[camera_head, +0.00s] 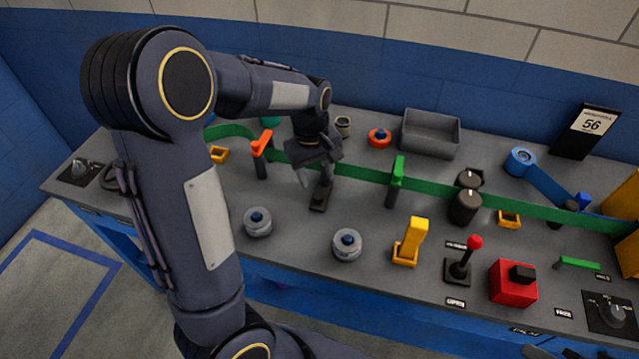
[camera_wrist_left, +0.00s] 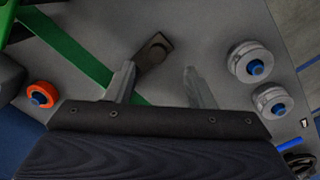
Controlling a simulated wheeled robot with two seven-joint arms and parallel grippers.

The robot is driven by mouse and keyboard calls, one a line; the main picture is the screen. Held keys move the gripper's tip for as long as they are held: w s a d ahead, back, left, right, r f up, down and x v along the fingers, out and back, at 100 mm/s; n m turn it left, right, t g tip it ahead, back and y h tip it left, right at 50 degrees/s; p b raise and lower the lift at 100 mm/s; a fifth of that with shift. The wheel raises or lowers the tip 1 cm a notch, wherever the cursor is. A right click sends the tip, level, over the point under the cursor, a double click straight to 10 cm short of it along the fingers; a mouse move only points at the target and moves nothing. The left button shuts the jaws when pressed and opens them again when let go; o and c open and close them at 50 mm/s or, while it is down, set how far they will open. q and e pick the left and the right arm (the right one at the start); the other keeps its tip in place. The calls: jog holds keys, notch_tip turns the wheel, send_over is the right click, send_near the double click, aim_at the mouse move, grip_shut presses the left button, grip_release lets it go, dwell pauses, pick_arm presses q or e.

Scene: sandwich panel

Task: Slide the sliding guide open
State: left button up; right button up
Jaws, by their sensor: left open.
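A small dark plate with a round raised spot (camera_head: 320,197) lies on the grey bench just in front of the green belt. It may be the sliding guide, but I cannot tell for certain. It also shows near the top middle of the left wrist view (camera_wrist_left: 153,50). My left gripper (camera_head: 314,180) points down over this part. In the left wrist view its two fingers (camera_wrist_left: 159,70) are apart, with nothing seen held. The plate's near end is beside the left-hand fingertip there; contact cannot be told. My right gripper is not in view.
The green belt (camera_head: 360,173) crosses the bench. A green post (camera_head: 396,180) and an orange post (camera_head: 261,145) stand along it. Two silver knobs (camera_head: 257,222) (camera_head: 347,244), a yellow lever (camera_head: 411,243) and a red-topped joystick (camera_head: 465,259) are nearer the front. A grey bin (camera_head: 430,145) stands behind.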

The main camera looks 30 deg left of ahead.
aim_at(318, 195)
pick_arm(q)
jog(key=shift+w+a+f+n+y, duration=0.1)
jog(key=shift+w+f+n+y, duration=0.2)
jog(key=shift+w+f, duration=0.35)
notch_tip(318, 195, down, 8)
jog(key=shift+a+r+p, duration=0.1)
jog(key=shift+r+p, duration=0.1)
jog(key=shift+p, duration=0.15)
jog(key=shift+c, duration=0.4)
grip_shut()
